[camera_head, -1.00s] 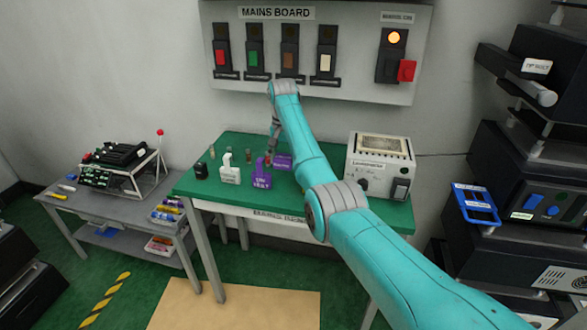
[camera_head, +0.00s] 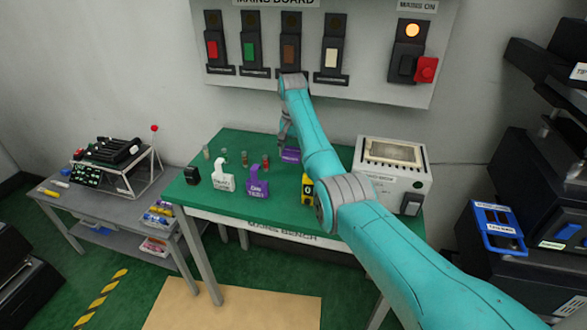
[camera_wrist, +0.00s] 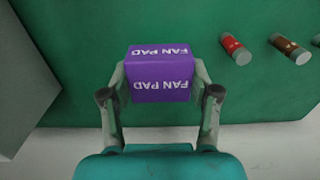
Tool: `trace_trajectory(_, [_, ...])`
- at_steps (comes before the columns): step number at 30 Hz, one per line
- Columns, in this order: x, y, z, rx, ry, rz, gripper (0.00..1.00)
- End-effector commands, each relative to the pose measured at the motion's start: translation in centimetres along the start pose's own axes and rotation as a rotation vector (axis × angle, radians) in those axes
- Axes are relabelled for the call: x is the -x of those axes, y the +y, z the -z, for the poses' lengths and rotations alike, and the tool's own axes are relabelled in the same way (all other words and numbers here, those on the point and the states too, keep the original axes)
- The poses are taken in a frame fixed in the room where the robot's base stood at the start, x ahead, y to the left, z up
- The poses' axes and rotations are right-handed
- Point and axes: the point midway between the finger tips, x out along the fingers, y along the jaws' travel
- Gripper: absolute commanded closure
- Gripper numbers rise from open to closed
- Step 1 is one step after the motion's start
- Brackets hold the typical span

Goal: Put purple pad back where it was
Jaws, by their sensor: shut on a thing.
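The purple pad (camera_wrist: 160,82), lettered "FAN PAD", is between the two fingers of my gripper (camera_wrist: 160,100) in the wrist view. The fingers are shut on its left and right sides. In the head view the pad (camera_head: 290,155) shows at the back of the green bench, partly hidden by my arm. My gripper (camera_head: 284,135) is mostly hidden there too. The pad is over the green bench top; I cannot tell whether it touches it.
On the bench (camera_head: 210,200) stand a white tag (camera_head: 222,178), a purple tag (camera_head: 256,188), a yellow tag (camera_head: 307,188) and several small tubes (camera_head: 245,158). A white instrument box (camera_head: 405,178) stands at the right. The mains board (camera_head: 320,82) is on the wall behind.

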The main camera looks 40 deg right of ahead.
Motion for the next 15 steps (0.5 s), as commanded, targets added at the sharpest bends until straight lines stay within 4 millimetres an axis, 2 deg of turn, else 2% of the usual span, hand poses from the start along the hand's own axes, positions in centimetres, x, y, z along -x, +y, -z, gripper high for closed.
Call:
trace_trajectory(3, [-2.0,0.0,-0.1,0.0,-0.002,-0.001,0.71])
trace_trajectory(11, [-3.9,0.0,0.0,0.0,-0.001,-0.001,0.71])
trace_trajectory(15, [-5.7,0.0,0.0,0.0,-0.002,-0.001,0.71])
